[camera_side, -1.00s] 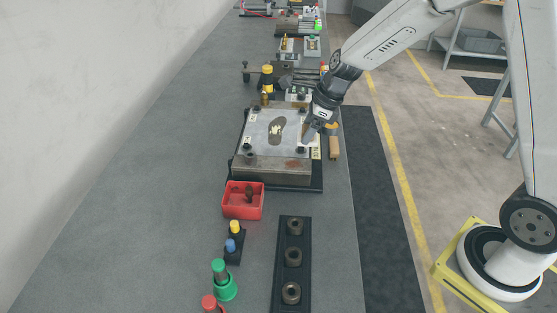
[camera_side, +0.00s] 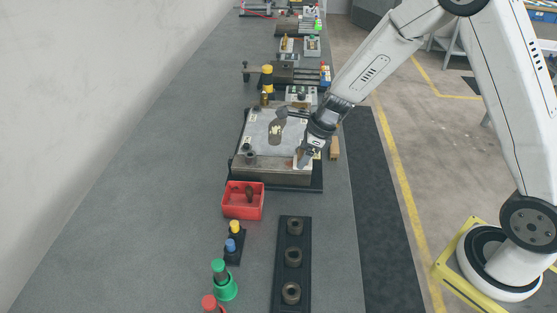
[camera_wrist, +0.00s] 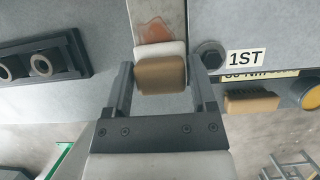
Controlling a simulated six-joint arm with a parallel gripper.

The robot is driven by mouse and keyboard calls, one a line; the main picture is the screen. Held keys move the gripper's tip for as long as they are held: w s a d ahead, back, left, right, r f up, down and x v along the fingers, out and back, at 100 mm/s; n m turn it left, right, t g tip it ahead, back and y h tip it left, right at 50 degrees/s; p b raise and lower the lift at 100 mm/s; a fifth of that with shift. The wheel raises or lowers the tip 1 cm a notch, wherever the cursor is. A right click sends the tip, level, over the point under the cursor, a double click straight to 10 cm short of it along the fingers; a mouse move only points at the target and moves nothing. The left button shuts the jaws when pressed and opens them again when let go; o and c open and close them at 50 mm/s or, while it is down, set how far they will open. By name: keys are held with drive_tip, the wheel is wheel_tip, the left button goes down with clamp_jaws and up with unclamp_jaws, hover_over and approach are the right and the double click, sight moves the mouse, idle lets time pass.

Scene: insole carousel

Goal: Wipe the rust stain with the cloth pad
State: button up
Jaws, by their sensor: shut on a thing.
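My gripper (camera_side: 306,151) is over the near right corner of the metal fixture block (camera_side: 262,166). In the wrist view my gripper (camera_wrist: 161,78) is shut on the cloth pad, a brown block (camera_wrist: 161,76) with a white layer (camera_wrist: 160,50) on its far side. The rust stain (camera_wrist: 154,30) is an orange-brown patch on a bare metal strip, just beyond the white layer. The white edge appears to overlap or meet the stain; contact with the metal cannot be told. In the side view the gripper hides part of that corner, and I cannot make out the stain.
A tan block (camera_side: 334,148) lies by the fixture. A red bin (camera_side: 243,207) and a black rack with several rings (camera_side: 281,272) stand nearer the camera.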

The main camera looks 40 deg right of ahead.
drive_tip(key=shift+w+a+f, duration=0.1)
drive_tip(key=shift+w+a, duration=2)
drive_tip(key=shift+a, duration=0.1)
drive_tip(key=shift+s+d, duration=2.5)
drive_tip(key=shift+d, duration=0.05)
approach(274, 164)
drive_tip(key=shift+s+d+r, duration=0.65)
drive_tip(key=shift+s+d, duration=0.1)
drive_tip(key=shift+d, duration=0.1)
drive_tip(key=shift+s+d+r, duration=0.65)
drive_tip(key=shift+s+d, duration=0.1)
drive_tip(key=shift+d, duration=0.1)
